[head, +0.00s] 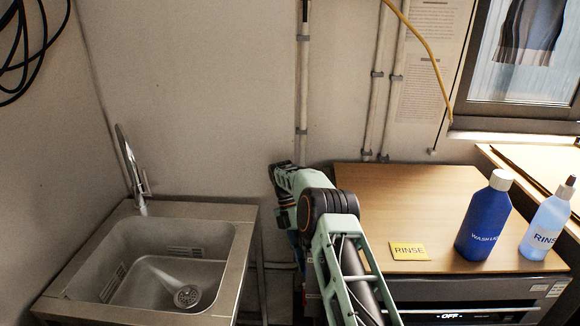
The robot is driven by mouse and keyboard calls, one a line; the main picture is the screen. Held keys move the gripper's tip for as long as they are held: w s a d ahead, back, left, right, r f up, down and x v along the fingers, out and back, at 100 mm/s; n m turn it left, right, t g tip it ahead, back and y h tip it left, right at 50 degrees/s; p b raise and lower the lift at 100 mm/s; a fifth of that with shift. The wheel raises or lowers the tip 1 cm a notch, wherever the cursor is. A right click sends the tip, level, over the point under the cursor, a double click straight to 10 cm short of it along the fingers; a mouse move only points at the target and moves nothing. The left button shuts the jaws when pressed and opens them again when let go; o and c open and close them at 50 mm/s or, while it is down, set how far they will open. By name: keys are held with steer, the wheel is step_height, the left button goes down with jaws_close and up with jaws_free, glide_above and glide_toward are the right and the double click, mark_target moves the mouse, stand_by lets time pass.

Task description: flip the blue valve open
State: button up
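I cannot make out the blue valve in the head view. My arm rises from the bottom, and its far end is in front of the wall between the sink and the wooden-topped unit. My gripper (284,212) is at this far end, mostly hidden by my own arm links, and its fingers cannot be told apart. A small bluish patch (293,240) shows just below it; I cannot tell whether this is the valve.
A steel sink (128,283) with a tap (131,168) stands at left. A wooden top (405,190) at right holds a RINSE sign (408,251), a dark blue bottle (483,222) and a light blue bottle (548,226). Pipes (303,100) run down the wall.

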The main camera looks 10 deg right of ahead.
steer(key=shift+r+t, duration=0.1)
steer(key=shift+t, duration=0.2)
